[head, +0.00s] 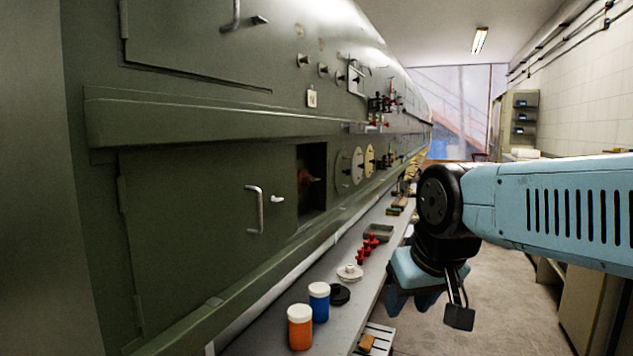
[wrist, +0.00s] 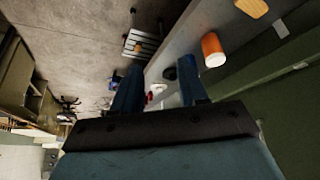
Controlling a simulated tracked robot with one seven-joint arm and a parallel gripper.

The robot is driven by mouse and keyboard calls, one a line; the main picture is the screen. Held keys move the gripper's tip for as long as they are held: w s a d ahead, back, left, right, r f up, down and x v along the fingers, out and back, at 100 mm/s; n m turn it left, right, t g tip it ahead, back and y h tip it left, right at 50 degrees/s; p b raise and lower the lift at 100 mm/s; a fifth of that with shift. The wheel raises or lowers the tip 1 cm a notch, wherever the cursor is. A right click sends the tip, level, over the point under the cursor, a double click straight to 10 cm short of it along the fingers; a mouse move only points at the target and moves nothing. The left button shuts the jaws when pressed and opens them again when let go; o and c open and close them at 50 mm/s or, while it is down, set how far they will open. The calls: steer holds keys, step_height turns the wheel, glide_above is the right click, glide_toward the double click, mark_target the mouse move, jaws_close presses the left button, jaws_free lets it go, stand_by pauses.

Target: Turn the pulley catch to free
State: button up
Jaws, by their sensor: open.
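I cannot tell for certain which fitting on the green fuselage wall (head: 200,120) is the pulley catch. A dark recess (head: 318,165) holds a reddish-brown part (head: 305,180), too dim to make out. To its left, a small white lever (head: 277,198) sits beside a door handle (head: 255,208). A pale disc (head: 357,166) and a yellowish disc (head: 369,160) are to its right. My gripper (head: 428,303) hangs over the aisle, right of the shelf and apart from the wall. In the wrist view its two blue fingers (wrist: 160,88) are spread, with nothing held between them.
Along the shelf (head: 262,338) stand an orange jar (head: 300,328), a blue jar (head: 319,302), a black disc (head: 340,294), a white round part (head: 350,272), red pieces (head: 367,248) and a grey tray (head: 378,232). A slatted rack (head: 377,337) stands below. The aisle floor (head: 500,290) is open.

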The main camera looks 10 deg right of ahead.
steer(key=shift+o, duration=1.4)
steer(key=shift+w+a+r, duration=0.15)
steer(key=shift+a, duration=0.05)
steer(key=shift+o, duration=0.6)
steer(key=w+a+r+m+y, duration=0.1)
steer(key=w+a+r+m, duration=0.1)
steer(key=w, duration=0.5)
steer(key=w+a+r+m+g+y, duration=0.1)
steer(key=w+a+m+y, duration=0.1)
steer(key=w, duration=0.6)
steer(key=shift+w+a+r+m, duration=0.35)
steer(key=shift+a+m, duration=0.2)
steer(key=shift+m, duration=0.65)
steer(key=w+r+m+y, duration=0.1)
steer(key=w+m+y, duration=0.5)
steer(key=w, duration=1.2)
steer(key=w+d+r+m+t+y, duration=0.1)
steer(key=w+d+m+t+y, duration=0.2)
steer(key=w+d+m, duration=0.6)
steer(key=w+d+r+m+t+y, duration=0.3)
steer(key=w+d, duration=0.4)
steer(key=w, duration=0.6)
steer(key=f+x, duration=0.1)
steer(key=x, duration=1.1)
steer(key=shift+w+a+f+m, duration=0.25)
steer(key=shift+f+m, duration=0.05)
steer(key=shift+m, duration=0.1)
steer(key=shift+c, duration=0.3)
